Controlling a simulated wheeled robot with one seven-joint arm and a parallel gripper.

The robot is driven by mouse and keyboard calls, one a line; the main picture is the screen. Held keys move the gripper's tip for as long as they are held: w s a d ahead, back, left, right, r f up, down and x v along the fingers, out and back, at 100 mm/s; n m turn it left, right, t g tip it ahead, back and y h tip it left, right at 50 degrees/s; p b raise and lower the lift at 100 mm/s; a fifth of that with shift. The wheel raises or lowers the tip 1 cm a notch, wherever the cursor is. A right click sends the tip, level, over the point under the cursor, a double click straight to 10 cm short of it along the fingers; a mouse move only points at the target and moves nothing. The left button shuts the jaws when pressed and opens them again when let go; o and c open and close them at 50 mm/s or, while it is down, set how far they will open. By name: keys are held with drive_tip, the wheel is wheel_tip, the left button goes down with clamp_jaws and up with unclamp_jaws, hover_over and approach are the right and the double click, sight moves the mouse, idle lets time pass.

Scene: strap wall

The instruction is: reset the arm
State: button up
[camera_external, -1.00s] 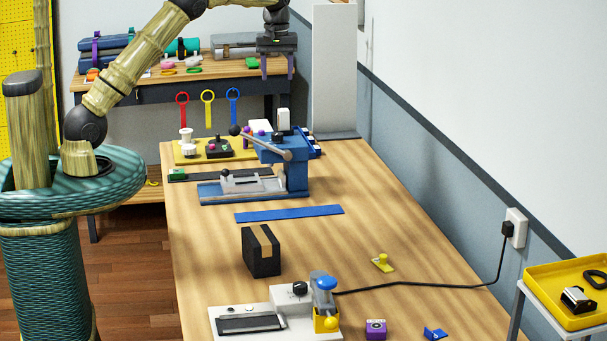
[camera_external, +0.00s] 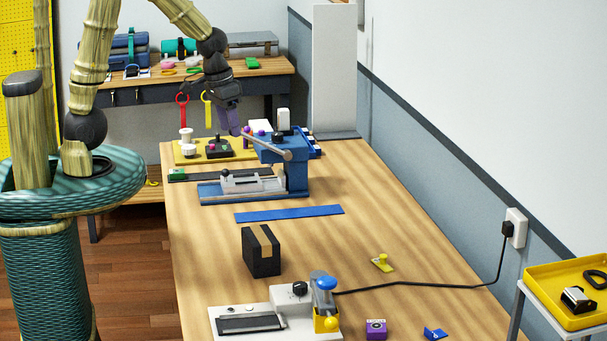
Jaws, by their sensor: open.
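My arm rises from the round teal base at the left and bends over toward the back of the wooden workbench (camera_external: 350,265). My gripper (camera_external: 230,125), dark with purple fingers, points down near the back of this bench, in front of the rear shelf. Its fingers are seen nearly edge-on, and nothing shows held between them. It is open. It covers the place where the blue-ringed tool stood in view, beside the yellow-ringed tool (camera_external: 207,97) and the red-ringed tool (camera_external: 183,98).
A blue press (camera_external: 285,165) with a lever stands just below my gripper. A black box (camera_external: 261,251), a blue strip (camera_external: 289,214) and a white-based device (camera_external: 260,320) lie nearer. A white upright panel (camera_external: 334,70) stands behind. The bench's right middle is mostly clear.

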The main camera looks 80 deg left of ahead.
drive_tip(key=s+d+f+m, duration=0.2)
drive_tip(key=s+d+m, duration=0.1)
drive_tip(key=s, duration=0.4)
drive_tip(key=shift+d, duration=0.55)
idle(1.0)
